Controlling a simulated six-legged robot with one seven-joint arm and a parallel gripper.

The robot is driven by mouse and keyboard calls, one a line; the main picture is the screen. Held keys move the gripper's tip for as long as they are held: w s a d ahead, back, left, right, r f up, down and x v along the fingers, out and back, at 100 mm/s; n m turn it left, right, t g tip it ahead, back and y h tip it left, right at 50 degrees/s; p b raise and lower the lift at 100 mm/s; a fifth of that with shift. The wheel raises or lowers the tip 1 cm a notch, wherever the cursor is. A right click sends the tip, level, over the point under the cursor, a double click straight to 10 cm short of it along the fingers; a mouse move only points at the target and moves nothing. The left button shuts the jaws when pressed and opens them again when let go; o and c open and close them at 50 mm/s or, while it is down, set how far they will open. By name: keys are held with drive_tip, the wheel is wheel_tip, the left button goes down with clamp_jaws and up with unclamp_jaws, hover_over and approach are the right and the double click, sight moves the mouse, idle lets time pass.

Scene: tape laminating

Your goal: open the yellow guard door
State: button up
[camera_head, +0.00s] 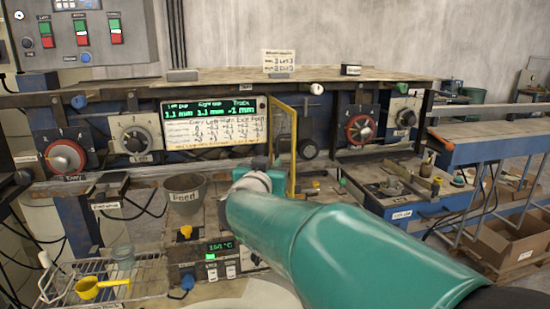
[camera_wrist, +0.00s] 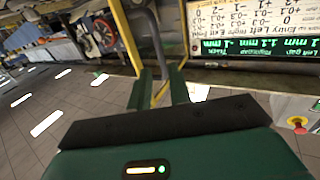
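The yellow guard door (camera_head: 294,150) is a narrow yellow frame in the middle of the machine, right of the lit display. It appears to stand at an angle to the machine front. My gripper (camera_head: 262,163) is at its lower left, mostly hidden behind my arm. In the wrist view, the yellow frame (camera_wrist: 128,38) runs down beside my gripper (camera_wrist: 162,88). Its two green fingers are apart. A grey curved bar (camera_wrist: 157,45), perhaps the door's handle, reaches down to the gap between them. I cannot tell whether they touch it.
The display panel (camera_head: 215,122) is left of the door. A red-rimmed dial (camera_head: 360,129) is to the right. A grey bucket (camera_head: 185,193) and a temperature box (camera_head: 215,262) stand left of my arm. A blue-framed bench (camera_head: 490,149) is at the right.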

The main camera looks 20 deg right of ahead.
drive_tip(key=v, duration=0.6)
drive_tip(key=shift+s+a, duration=0.2)
drive_tip(key=s+a+f+n+y, duration=0.2)
drive_tip(key=s+a+n+y, duration=0.15)
drive_tip(key=a+y, duration=0.2)
drive_tip(key=s+a+f+n+y, duration=0.2)
drive_tip(key=a+n+y, duration=0.2)
drive_tip(key=a+y, duration=0.15)
drive_tip(key=s+d+f+g, duration=0.2)
drive_tip(key=s+f+g, duration=0.2)
drive_tip(key=s, duration=0.5)
drive_tip(key=s+d+f+g, duration=0.1)
drive_tip(key=s+f+g, duration=0.3)
drive_tip(key=s+f, duration=0.4)
drive_tip(key=shift+s+d+f+g, duration=0.4)
drive_tip(key=shift+f, duration=0.15)
idle(0.9)
